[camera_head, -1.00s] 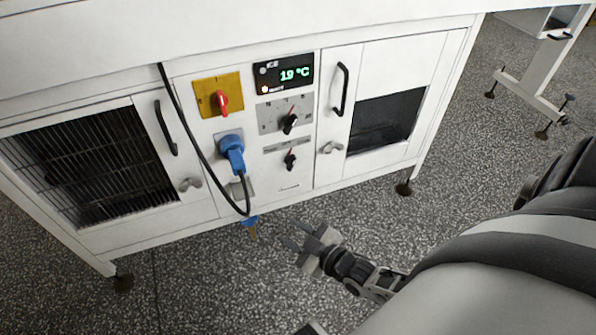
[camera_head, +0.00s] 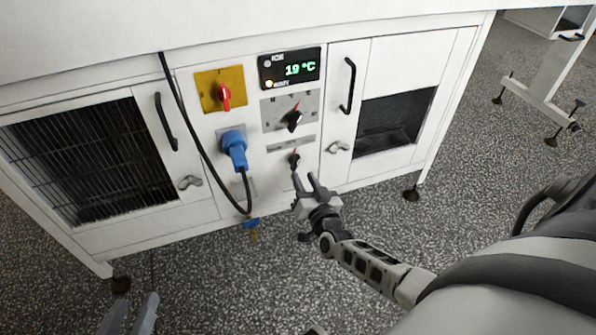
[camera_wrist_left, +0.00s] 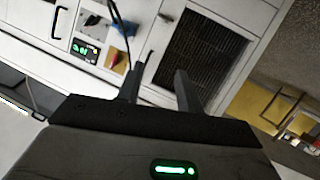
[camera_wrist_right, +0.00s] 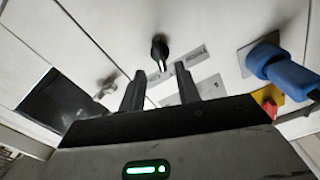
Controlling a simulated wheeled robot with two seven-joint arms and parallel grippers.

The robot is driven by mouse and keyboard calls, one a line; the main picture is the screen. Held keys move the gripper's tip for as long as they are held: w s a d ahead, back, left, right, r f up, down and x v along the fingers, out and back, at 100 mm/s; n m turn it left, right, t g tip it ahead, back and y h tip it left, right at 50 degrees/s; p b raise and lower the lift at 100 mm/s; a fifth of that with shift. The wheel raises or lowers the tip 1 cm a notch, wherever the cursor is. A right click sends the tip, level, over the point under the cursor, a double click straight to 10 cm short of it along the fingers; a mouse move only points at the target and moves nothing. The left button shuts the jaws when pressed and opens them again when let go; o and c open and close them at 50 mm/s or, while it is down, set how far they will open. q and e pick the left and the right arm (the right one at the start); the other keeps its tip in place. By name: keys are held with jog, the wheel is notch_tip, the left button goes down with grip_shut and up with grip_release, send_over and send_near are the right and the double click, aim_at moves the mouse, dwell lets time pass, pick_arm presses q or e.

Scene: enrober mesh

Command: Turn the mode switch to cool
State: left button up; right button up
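The lower black knob (camera_head: 294,160), likely the mode switch, sits on the white cabinet's control panel under a narrow grey label strip. Its red pointer mark points about upward; the lettering is too small to read. It also shows in the right wrist view (camera_wrist_right: 160,48), beyond the fingertips. My right gripper (camera_head: 306,179) is open and empty, just below and in front of this knob, with a visible gap. In its wrist view (camera_wrist_right: 160,80) the two fingers stand apart. My left gripper (camera_head: 130,312) is open and empty at the lower left, away from the panel.
Above the knob are a larger dial (camera_head: 293,120) and a display (camera_head: 290,69) reading 19 °C. To its left are a blue plug (camera_head: 235,150) with a hanging black cable and a red switch (camera_head: 225,97) on a yellow plate. A door latch (camera_head: 338,147) is to the right.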

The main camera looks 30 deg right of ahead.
aim_at(297, 165)
jog(key=b+x, duration=0.1)
jog(key=x, duration=0.4)
jog(key=shift+f+b, duration=0.1)
jog(key=shift+b, duration=0.25)
jog(key=shift+w, duration=0.25)
jog(key=c, duration=0.6)
jog(key=m+b, duration=0.1)
jog(key=m, duration=0.1)
jog(key=shift+m, duration=0.3)
jog(key=shift+m+b, duration=0.3)
jog(key=shift+m, duration=1.1)
pick_arm(q)
jog(key=shift+w+d+r+n+t+h, duration=0.2)
jog(key=shift+d+r+n+t+h, duration=0.4)
jog(key=shift+r+t+h, duration=0.15)
pick_arm(e)
jog(key=o, duration=0.6)
